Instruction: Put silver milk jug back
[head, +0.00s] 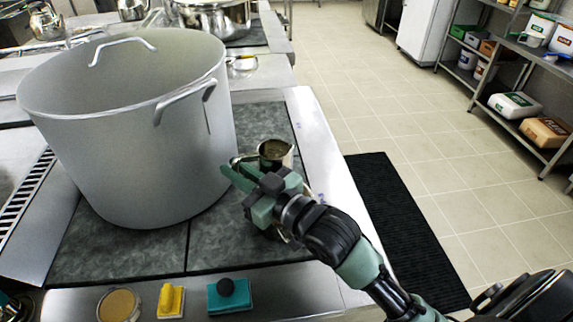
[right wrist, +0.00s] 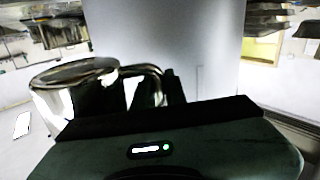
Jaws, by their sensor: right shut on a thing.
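The silver milk jug (head: 275,152) is a small shiny metal jug, upright, just right of the big stockpot (head: 125,130). My right gripper (head: 246,180) is shut on it at the handle side, over the dark grey worktop. In the right wrist view the jug (right wrist: 72,80) shows its rim and curved handle close to the dark fingers. Its base is hidden by the gripper in the head view, so I cannot tell whether it touches the worktop.
A jar (head: 119,304), a yellow sponge (head: 171,301) and a teal block (head: 229,296) sit along the front edge. A small metal pot (head: 243,63) stands beyond the stockpot. A black mat (head: 400,225) lies on the floor; shelving (head: 530,140) stands at right.

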